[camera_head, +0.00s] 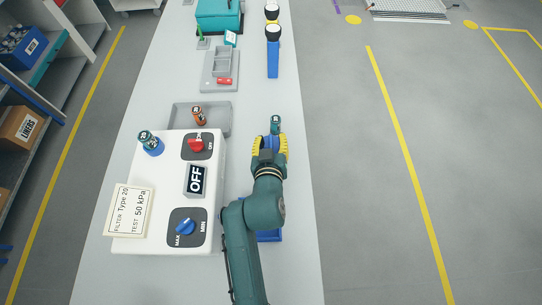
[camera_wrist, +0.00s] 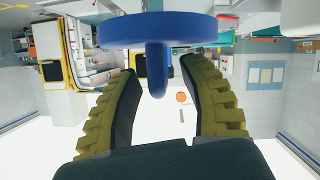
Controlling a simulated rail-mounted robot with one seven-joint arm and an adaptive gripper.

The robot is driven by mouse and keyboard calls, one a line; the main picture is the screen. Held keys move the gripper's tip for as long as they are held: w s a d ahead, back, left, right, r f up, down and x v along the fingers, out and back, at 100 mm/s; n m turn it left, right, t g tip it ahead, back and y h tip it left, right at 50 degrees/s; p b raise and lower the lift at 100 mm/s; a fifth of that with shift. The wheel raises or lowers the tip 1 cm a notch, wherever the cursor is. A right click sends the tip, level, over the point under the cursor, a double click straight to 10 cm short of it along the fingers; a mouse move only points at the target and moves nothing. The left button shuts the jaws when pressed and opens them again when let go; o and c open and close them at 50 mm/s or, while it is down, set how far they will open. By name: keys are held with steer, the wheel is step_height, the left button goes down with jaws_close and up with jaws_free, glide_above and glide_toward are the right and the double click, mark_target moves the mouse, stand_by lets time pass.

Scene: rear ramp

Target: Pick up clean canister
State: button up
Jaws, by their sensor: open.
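A small dark green canister (camera_head: 275,123) stands just beyond my gripper (camera_head: 271,143) on the white table, and its lower part is hidden by the fingers. Another green canister (camera_head: 148,136) sits in a blue holder on the white test box. An orange-brown canister (camera_head: 199,116) is in the grey tray behind the box. I cannot tell which canister is the clean one. My gripper has its yellow fingers apart; in the wrist view a blue disc with a stem (camera_wrist: 157,30) shows just beyond and between the fingertips. I cannot tell whether the fingers touch it.
The white test box (camera_head: 215,230) has an OFF display, a red knob and a blue knob. A grey tray (camera_head: 178,107) lies behind it. A red canister (camera_head: 225,81) lies in a farther grey holder (camera_head: 207,78). A teal case (camera_head: 218,14) is at the far end.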

steer(key=shift+c, duration=0.4)
jaws_close()
steer(key=shift+r, duration=0.1)
